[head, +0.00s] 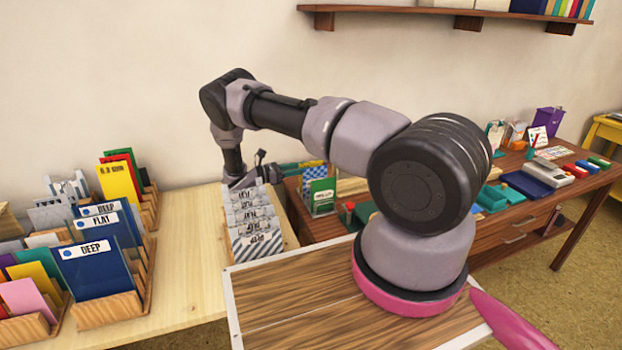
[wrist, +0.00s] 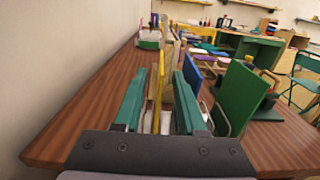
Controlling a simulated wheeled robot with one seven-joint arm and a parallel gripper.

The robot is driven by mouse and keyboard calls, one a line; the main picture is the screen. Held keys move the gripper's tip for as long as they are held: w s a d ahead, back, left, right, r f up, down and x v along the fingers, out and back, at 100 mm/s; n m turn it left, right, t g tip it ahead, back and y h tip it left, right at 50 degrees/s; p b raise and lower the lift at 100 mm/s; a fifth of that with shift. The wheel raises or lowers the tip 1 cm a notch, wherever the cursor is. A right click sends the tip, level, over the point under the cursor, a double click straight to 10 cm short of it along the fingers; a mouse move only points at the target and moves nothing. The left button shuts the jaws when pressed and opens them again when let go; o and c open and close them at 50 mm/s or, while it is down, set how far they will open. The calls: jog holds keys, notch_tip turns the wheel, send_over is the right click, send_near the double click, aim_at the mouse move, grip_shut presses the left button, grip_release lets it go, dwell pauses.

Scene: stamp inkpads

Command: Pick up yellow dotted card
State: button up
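A thin yellow card (wrist: 159,92) stands upright and nearly edge-on in the wrist view. Its face is hidden, so I cannot see whether it has dots. My gripper (wrist: 160,76) is open, with one teal finger on each side of the yellow card and gaps between. In the head view, a yellow edge (head: 312,163) shows behind a blue-and-white patterned card and a green card. I cannot tell whether that edge is the same card.
A green card (wrist: 243,97) and a blue card (wrist: 205,68) stand right of my fingers. A rack of striped cards (head: 255,235) is on the pale table. Blue label cards (head: 98,266) stand at left. The wall is close on the left in the wrist view.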

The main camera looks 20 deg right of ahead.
aim_at(311, 165)
jog(key=d, duration=0.3)
jog(key=shift+d+r, duration=0.1)
jog(key=shift+d, duration=0.2)
grip_shut()
jog(key=shift+r, duration=0.1)
